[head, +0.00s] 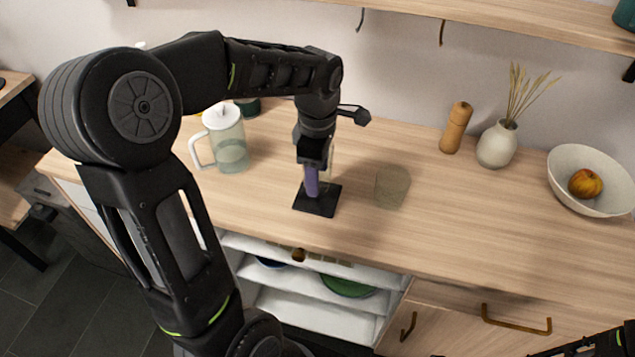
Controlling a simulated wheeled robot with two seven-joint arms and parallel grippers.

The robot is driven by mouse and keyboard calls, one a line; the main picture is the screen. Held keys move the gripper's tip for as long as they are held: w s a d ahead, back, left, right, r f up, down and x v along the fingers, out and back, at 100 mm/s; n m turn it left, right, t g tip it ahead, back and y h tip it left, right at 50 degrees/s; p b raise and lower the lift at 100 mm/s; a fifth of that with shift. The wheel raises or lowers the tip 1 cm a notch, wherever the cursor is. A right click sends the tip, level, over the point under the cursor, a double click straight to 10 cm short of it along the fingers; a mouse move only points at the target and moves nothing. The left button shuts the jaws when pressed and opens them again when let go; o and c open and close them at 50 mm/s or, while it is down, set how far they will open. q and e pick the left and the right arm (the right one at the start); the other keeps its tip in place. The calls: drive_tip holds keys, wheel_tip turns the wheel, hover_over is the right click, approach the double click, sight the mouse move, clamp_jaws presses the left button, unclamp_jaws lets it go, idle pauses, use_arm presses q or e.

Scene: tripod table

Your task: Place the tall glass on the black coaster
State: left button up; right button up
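The black coaster (316,204) lies flat on the wooden counter, left of centre. My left gripper (313,160) points down above the coaster. Its fingertips are too hidden to show whether it is open or shut. A short, greenish see-through glass (391,188) stands right of the coaster, apart from it. Part of my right gripper (600,346) shows at the bottom right corner, cut off.
A lidded pitcher (230,148) stands left of my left gripper. A wooden mill (456,127), a vase with dry stems (497,146) and a white bowl (592,160) holding a fruit (585,184) stand to the right. The counter (470,215) is clear at front right. Open shelves lie below.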

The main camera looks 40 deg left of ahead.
use_arm(q)
drive_tip(key=shift+f, duration=1.85)
drive_tip(key=shift+f, duration=0.15)
drive_tip(key=o, duration=1.6)
wheel_tip(320, 180, up, 12)
drive_tip(key=shift+r, duration=0.2)
